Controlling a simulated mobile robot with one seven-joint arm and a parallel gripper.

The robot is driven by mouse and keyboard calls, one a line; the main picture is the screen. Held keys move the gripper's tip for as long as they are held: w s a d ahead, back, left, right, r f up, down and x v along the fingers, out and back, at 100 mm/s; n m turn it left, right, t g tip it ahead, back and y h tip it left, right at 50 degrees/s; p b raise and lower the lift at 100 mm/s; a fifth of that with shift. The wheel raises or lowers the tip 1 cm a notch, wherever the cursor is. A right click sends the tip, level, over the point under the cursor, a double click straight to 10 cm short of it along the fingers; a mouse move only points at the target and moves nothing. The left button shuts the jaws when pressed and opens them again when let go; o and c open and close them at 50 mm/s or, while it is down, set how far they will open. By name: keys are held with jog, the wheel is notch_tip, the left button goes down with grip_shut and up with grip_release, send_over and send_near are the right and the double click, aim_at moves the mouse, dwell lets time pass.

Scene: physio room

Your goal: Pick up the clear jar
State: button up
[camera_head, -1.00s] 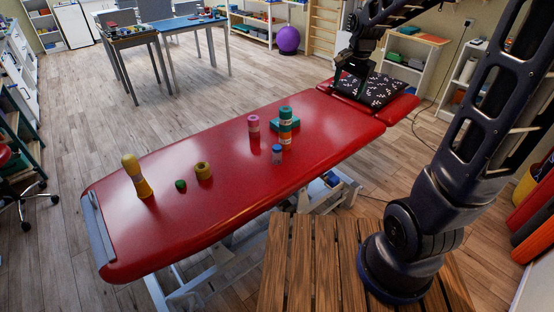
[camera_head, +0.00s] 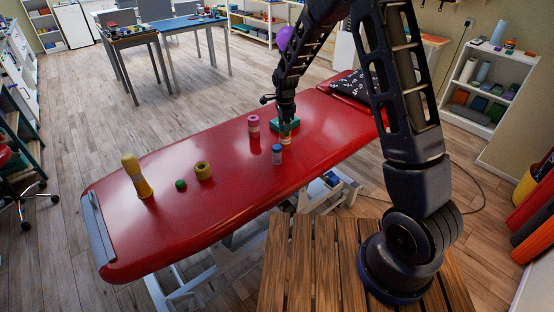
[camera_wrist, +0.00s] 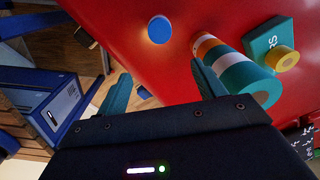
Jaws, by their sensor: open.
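A small jar with a blue lid (camera_head: 277,154) stands upright on the red treatment table (camera_head: 225,200), right of its middle. In the wrist view its round blue lid (camera_wrist: 160,29) shows from above, beyond the fingertips. My gripper (camera_head: 288,128) is over the table, just behind the jar in the head view. In the wrist view my gripper (camera_wrist: 160,85) is open, with its two teal fingers apart and nothing between them. The jar's clear body is too small to make out in the head view.
A striped cylinder (camera_wrist: 232,66) stands close by the right finger, partly hidden by my gripper in the head view. A teal box (camera_wrist: 270,40) is beside it.

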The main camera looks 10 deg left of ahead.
send_over(277, 147)
jog(key=shift+m, duration=0.4)
notch_tip(277, 147, down, 4)
jog(key=shift+w+f, duration=0.15)
jog(key=shift+f, duration=0.1)
notch_tip(277, 147, down, 10)
jog(key=shift+f, duration=0.25)
jog(key=c, duration=1.1)
